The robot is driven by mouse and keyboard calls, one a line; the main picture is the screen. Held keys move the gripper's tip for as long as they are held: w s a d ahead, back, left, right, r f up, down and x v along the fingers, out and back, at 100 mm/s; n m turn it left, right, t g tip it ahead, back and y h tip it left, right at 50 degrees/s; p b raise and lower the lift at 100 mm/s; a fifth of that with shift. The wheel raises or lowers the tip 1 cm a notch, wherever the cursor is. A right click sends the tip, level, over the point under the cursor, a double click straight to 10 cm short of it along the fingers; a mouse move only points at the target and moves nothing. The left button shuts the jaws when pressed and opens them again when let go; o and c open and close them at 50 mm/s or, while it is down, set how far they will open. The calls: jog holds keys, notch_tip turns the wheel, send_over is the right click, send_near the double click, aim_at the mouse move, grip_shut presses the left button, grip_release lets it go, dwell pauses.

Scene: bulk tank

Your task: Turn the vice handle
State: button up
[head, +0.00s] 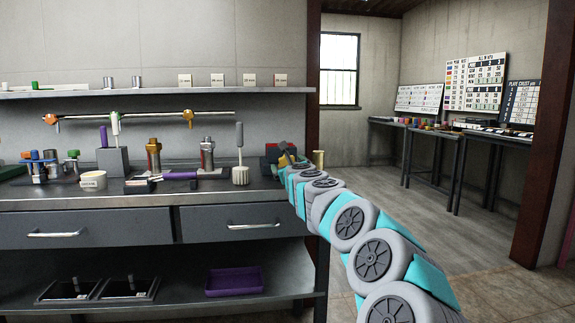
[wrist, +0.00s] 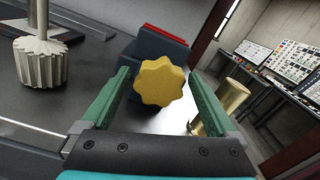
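The vice handle is a yellow lobed knob (wrist: 158,82), seen face-on in the middle of the wrist view. It sits on the front of the dark blue vice (wrist: 150,47), which has a red strip on top. In the head view the vice (head: 272,150) is at the right end of the workbench, partly hidden by my arm. My gripper (wrist: 157,76) has two green fingers, spread wide on the left and right of the knob, with visible gaps. I cannot tell how far the fingertips reach past the knob's face.
A ribbed grey-white knob on a shaft (wrist: 42,62) stands left of my gripper, also in the head view (head: 240,174). A brass cylinder (wrist: 234,96) stands close to the right finger. The workbench (head: 100,195) holds several fittings farther left. Open floor (head: 400,185) lies right of the bench.

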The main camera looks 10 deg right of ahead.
jog(key=c, duration=1.3)
jog(key=shift+n, duration=0.4)
